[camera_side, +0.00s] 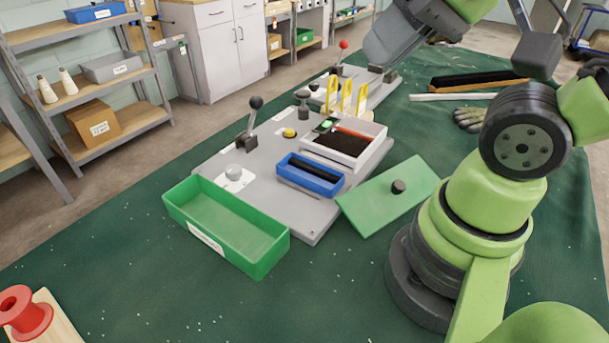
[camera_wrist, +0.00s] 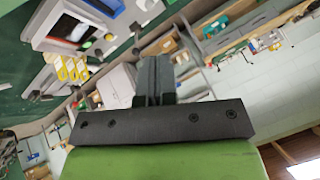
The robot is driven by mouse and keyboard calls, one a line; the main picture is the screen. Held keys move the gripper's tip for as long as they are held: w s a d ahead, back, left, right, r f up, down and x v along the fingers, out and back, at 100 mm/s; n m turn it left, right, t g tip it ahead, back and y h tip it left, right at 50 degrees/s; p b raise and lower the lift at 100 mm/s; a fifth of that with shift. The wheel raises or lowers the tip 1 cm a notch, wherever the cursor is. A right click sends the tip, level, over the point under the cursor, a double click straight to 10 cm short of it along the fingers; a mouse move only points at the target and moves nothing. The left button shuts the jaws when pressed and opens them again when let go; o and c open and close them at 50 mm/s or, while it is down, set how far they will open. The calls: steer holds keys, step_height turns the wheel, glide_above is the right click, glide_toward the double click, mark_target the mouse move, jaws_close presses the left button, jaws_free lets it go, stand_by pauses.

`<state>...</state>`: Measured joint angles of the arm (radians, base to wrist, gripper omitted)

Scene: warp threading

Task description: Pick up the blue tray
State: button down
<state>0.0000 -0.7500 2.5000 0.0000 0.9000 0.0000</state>
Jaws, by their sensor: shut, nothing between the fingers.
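The blue tray (camera_side: 310,174) is a small rectangular tray with a dark inside, sitting on the grey panel (camera_side: 240,160) in front of the white-framed box in the side view. A blue piece that looks like it shows at the top left of the wrist view (camera_wrist: 107,5), cut off by the frame edge. My gripper (camera_wrist: 153,62) is shut and empty in the wrist view, its dark fingers together and pointing toward the shelves and wall. It is well apart from the tray. I cannot make out its fingertips in the side view.
A green open bin (camera_side: 225,228) stands left of the blue tray, and a green lid with a black knob (camera_side: 390,197) lies to its right. The white-framed box (camera_side: 345,145), yellow guides (camera_side: 346,97) and a black-knobbed lever (camera_side: 250,125) stand close behind. The front cloth is mostly clear.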

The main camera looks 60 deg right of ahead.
steer(key=shift+c, duration=0.8)
jaws_free()
steer(key=shift+w, duration=0.1)
